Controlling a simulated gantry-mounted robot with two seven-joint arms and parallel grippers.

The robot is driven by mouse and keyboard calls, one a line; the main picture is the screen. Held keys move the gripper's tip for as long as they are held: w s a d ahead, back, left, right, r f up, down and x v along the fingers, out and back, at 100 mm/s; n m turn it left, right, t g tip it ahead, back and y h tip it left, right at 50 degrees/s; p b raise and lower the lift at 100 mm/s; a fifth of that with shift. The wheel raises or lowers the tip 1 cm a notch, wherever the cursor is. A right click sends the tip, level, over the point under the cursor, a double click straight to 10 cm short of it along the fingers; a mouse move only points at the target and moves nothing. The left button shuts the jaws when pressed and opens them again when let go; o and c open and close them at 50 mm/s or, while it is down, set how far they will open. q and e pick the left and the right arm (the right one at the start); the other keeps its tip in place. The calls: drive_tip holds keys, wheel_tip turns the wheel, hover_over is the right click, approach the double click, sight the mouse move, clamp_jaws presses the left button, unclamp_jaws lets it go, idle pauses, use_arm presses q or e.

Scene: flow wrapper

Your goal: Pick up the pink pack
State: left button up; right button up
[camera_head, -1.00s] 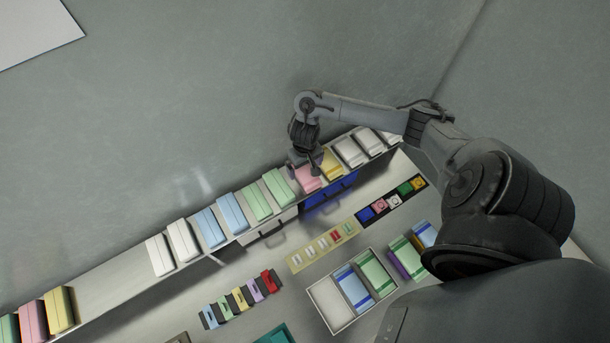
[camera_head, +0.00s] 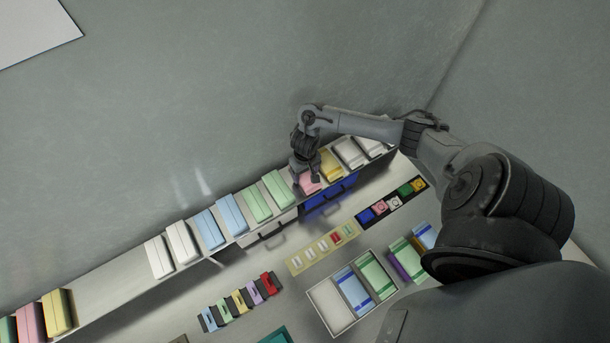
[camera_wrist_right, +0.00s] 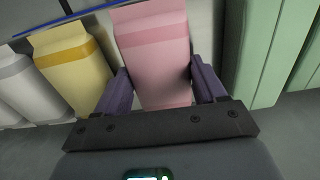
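The pink pack (camera_head: 311,186) lies on the long shelf, between a green pack and a yellow pack, partly hidden by my right gripper in the head view. In the right wrist view the pink pack (camera_wrist_right: 158,62) lies between the two dark purple fingers. My right gripper (camera_wrist_right: 162,85) is open, with one finger on each side of the pack; a narrow gap shows beside each finger. In the head view my right gripper (camera_head: 305,182) is down at the pack. Another pink pack (camera_head: 31,318) lies at the far left of the shelf. My left gripper is out of view.
The yellow pack (camera_wrist_right: 74,68) is close beside one finger and the green pack (camera_wrist_right: 272,50) stands beyond the other. White packs (camera_head: 349,152) lie farther right on the shelf. Blue drawers (camera_head: 328,197) are below. A white tray (camera_head: 338,329) and small coloured items are on the lower surface.

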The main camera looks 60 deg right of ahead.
drive_tip(key=c, duration=0.5)
drive_tip(key=shift+r, duration=0.15)
